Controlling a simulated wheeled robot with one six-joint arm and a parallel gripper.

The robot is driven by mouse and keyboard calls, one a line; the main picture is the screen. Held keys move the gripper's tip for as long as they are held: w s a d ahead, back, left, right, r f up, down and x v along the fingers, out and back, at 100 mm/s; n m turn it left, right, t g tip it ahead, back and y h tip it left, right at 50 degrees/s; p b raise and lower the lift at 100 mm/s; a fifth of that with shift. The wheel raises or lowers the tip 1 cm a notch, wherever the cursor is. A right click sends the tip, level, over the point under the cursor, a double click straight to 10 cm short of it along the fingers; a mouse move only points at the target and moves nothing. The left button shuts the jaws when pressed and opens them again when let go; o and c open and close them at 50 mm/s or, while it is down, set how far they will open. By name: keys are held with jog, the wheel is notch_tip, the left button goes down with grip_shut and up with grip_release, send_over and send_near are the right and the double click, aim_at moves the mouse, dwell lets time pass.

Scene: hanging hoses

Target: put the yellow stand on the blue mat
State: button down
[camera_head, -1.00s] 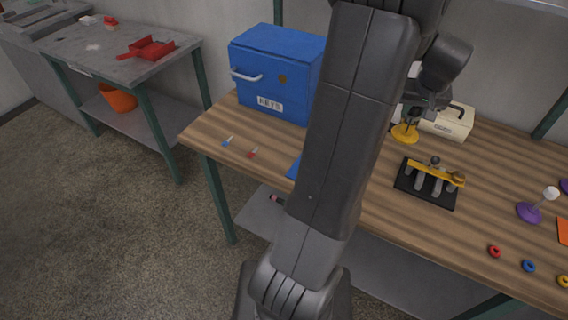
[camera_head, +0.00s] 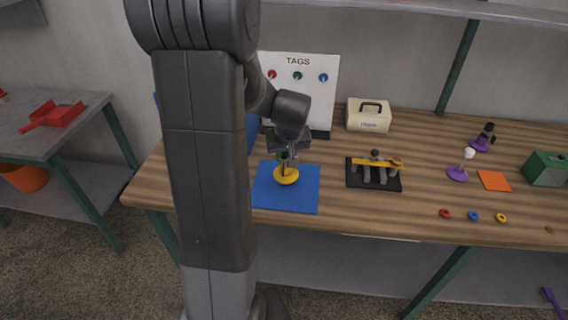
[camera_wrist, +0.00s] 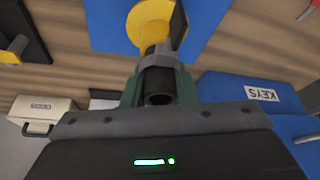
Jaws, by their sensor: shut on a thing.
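The gripper hides part of the post.
A black rack with a yellow-handled tool (camera_head: 374,172) stands right of the mat. A cream box (camera_head: 368,116) and a white TAGS board (camera_head: 300,90) are behind. A blue KEYS box (camera_wrist: 255,105) is near the gripper. The mat's front is clear.

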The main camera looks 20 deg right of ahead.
jog(key=shift+f, duration=1.7)
jog(key=shift+f, duration=0.1)
jog(key=shift+f, duration=0.15)
jog(key=c, duration=1.1)
grip_release()
jog(key=shift+c, duration=0.2)
jog(key=shift+r, duration=0.35)
jog(key=v, duration=1.1)
jog(key=shift+s+r+b, duration=0.2)
jog(key=shift+r+b, duration=0.1)
jog(key=shift+r, duration=0.1)
